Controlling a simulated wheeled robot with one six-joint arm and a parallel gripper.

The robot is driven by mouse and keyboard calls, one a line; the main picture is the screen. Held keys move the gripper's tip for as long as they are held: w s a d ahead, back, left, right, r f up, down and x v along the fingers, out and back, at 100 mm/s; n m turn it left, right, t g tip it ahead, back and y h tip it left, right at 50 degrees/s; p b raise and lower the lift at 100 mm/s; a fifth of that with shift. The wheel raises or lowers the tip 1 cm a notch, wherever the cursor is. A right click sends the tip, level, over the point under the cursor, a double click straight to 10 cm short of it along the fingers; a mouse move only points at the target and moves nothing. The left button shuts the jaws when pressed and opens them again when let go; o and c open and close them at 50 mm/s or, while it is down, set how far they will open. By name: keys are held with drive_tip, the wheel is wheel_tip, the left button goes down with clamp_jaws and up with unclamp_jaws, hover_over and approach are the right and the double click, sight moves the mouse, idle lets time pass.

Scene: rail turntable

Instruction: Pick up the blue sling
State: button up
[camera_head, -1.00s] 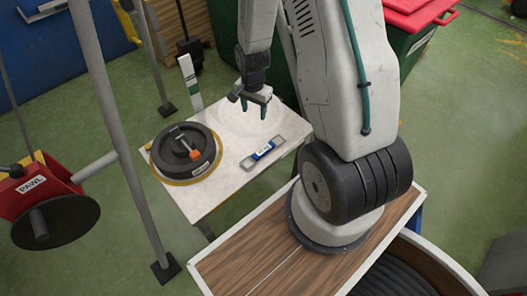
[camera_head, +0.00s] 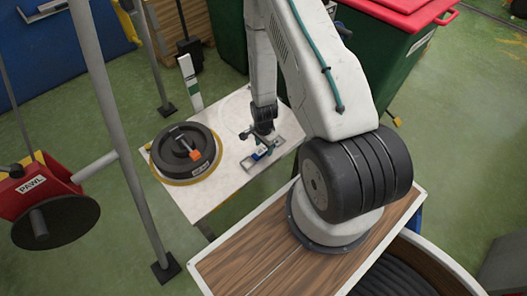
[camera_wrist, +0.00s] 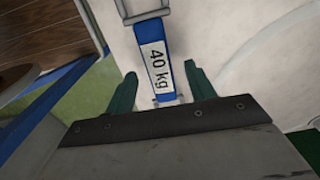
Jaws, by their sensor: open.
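The blue sling (camera_wrist: 139,27) lies on the white table, with metal end loops and a white label reading "40 kg". In the head view the sling (camera_head: 254,156) is partly hidden by my gripper (camera_head: 260,140). In the wrist view my gripper (camera_wrist: 160,88) is open, with one green finger on each side of the sling's label part. The sling passes between the fingers, and I see gaps on both sides. I cannot tell the exact height of the fingertips over the table.
A dark round weight (camera_head: 184,153) with an orange-marked handle sits left on the white table (camera_head: 212,197). A grey pole (camera_head: 124,150) and a red box labelled PAWL (camera_head: 30,185) stand further left.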

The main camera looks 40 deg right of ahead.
drive_tip(key=shift+f, duration=0.7)
clamp_jaws()
drive_tip(key=shift+r, duration=0.1)
drive_tip(key=shift+r, duration=0.55)
wheel_tip(320, 180, up, 2)
drive_tip(key=shift+r, duration=0.1)
drive_tip(key=s+a+r, duration=0.1)
drive_tip(key=s+a, duration=0.2)
drive_tip(key=s, duration=1.2)
drive_tip(key=shift+s+r, duration=0.25)
drive_tip(key=shift+s, duration=0.15)
